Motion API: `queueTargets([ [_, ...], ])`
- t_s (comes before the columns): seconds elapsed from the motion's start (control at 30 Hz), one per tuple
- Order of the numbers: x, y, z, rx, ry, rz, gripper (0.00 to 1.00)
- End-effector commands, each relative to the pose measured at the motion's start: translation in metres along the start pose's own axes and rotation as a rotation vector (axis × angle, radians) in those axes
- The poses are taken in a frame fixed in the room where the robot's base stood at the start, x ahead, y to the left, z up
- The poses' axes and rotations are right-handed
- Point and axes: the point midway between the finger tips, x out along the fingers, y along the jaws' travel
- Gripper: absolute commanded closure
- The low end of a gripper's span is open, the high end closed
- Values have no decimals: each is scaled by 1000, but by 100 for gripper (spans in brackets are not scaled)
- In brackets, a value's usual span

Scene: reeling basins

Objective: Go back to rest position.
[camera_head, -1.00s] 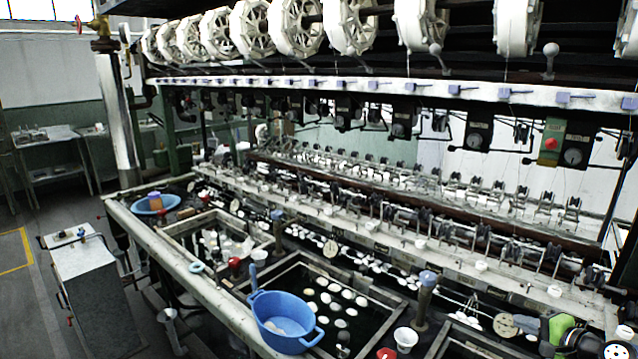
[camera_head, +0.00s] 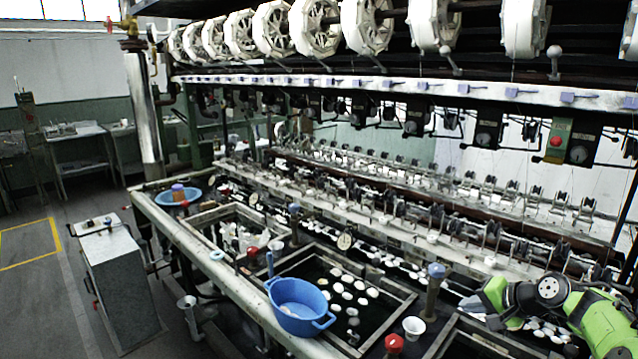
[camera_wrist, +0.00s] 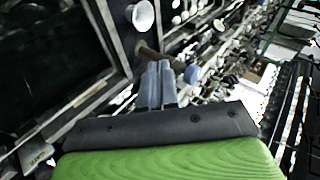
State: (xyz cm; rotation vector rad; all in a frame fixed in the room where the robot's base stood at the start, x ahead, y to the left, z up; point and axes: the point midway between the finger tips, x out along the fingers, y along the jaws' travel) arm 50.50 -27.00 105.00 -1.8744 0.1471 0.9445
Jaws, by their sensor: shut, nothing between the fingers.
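My green arm shows at the lower right of the head view, and my gripper (camera_head: 470,304) points left above the basins. In the wrist view my gripper (camera_wrist: 158,68) has its two grey fingers side by side, shut and empty. Past the fingertips there is a post with a blue-grey cap (camera_wrist: 193,74). It also stands in the head view as a blue-capped post (camera_head: 435,272), left of my gripper and apart from it.
A blue pot (camera_head: 297,308) sits on the basin edge. A white cup (camera_head: 414,328) and a red-capped post (camera_head: 394,344) stand near the front. White cocoons (camera_head: 345,287) float in the dark basin. The reeling machine fills the back. Floor at left is open beside a grey cabinet (camera_head: 118,285).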

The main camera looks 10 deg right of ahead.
Motion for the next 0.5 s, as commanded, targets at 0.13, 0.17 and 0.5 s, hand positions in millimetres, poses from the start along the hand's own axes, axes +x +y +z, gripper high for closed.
queueTargets([
  [0.13,-6,-67,74,-225,-79,152,100],
  [0.17,-11,-78,93,-277,-92,188,100],
  [0.5,-126,-108,292,-758,-118,439,100],
])
